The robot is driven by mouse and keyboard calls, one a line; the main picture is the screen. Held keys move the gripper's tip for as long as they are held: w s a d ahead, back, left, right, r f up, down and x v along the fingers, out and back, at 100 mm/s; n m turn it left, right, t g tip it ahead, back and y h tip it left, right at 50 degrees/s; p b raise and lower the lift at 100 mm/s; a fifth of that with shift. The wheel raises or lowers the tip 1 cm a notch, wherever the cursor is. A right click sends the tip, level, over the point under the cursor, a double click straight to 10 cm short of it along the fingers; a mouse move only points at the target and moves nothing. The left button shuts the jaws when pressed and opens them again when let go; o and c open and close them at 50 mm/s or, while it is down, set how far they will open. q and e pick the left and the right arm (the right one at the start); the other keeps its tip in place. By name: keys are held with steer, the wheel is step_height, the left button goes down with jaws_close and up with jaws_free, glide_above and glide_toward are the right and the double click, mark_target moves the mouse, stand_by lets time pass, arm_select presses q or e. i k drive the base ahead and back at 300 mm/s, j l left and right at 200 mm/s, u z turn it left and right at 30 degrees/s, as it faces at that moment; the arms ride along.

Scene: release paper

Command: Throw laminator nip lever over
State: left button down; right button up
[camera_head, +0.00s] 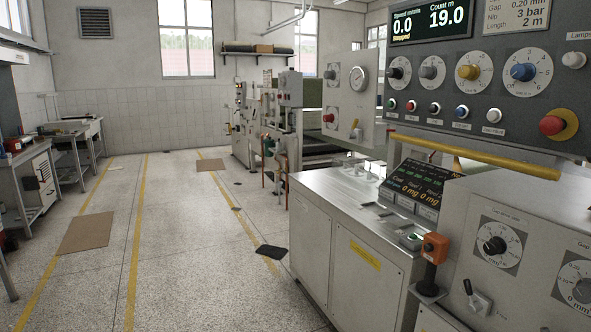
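A small black lever (469,291) on a light plate sits low on the front of the grey machine cabinet (455,240) at the lower right. It leans up and to the left. I see no readable label on it, so I cannot tell for sure that it is the laminator nip lever. An orange block on a black stalk (433,250) stands left of it at the cabinet corner. Neither of my grippers is in view.
A control panel (450,95) with displays, dials and a red stop button (552,125) hangs at the upper right, above a yellow rail (470,153). A metal-topped bench (335,190) stands below.

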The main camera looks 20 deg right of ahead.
mark_target(351, 135)
steer(key=i+l+z, duration=0.15)
steer(key=i+z, duration=0.3)
steer(key=i+j+z, duration=0.1)
steer(key=i+z, duration=0.35)
steer(key=i+j+z, duration=0.25)
steer(key=i+z, duration=0.2)
steer(key=i, duration=0.15)
steer(key=i+z, duration=0.35)
steer(key=i, duration=0.15)
steer(key=u, duration=0.3)
